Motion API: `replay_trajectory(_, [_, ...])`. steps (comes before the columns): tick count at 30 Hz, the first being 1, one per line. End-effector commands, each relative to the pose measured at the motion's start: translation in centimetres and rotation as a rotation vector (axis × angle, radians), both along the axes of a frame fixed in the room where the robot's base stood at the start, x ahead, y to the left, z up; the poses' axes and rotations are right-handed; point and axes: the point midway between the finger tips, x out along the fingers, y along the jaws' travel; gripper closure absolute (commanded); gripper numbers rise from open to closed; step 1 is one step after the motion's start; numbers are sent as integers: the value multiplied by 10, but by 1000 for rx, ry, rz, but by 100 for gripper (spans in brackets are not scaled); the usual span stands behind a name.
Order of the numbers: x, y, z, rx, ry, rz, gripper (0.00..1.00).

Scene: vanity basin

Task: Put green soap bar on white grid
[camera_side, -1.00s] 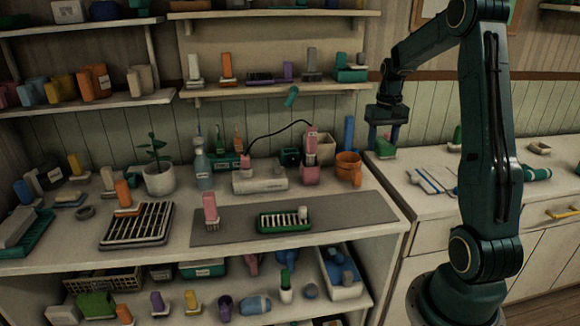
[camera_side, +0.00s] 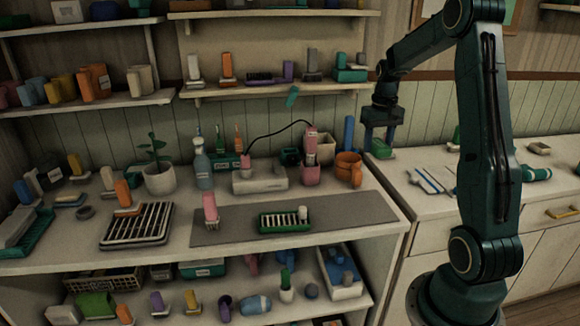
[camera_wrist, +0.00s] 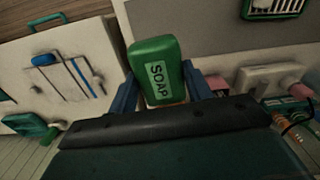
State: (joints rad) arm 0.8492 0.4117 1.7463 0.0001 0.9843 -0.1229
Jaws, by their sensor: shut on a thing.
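The green soap bar (camera_wrist: 157,72), with a pale "SOAP" label, is held between the blue fingers of my gripper (camera_wrist: 163,92) in the wrist view. In the side view my gripper (camera_side: 381,140) is shut on the soap bar (camera_side: 382,153) near the gap between the two counters. A green tray with white slats (camera_side: 284,222) lies on the grey mat, to the left of and in front of my gripper. A dark-framed rack with pale bars (camera_side: 137,224) lies further left. Part of a green slatted tray (camera_wrist: 272,10) shows at the wrist view's top right.
An orange mug (camera_side: 349,168) and a pink holder (camera_side: 311,174) stand left of my gripper. The mat's right part is bare. Shelves hang above the counter.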

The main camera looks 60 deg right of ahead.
Motion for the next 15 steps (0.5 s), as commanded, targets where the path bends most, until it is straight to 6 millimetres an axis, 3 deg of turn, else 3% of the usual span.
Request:
replay_trajectory(8, [47, 34, -20, 1, 1, 278, 100])
replay_trajectory(15, [99, 85, -45, 1, 0, 630, 100])
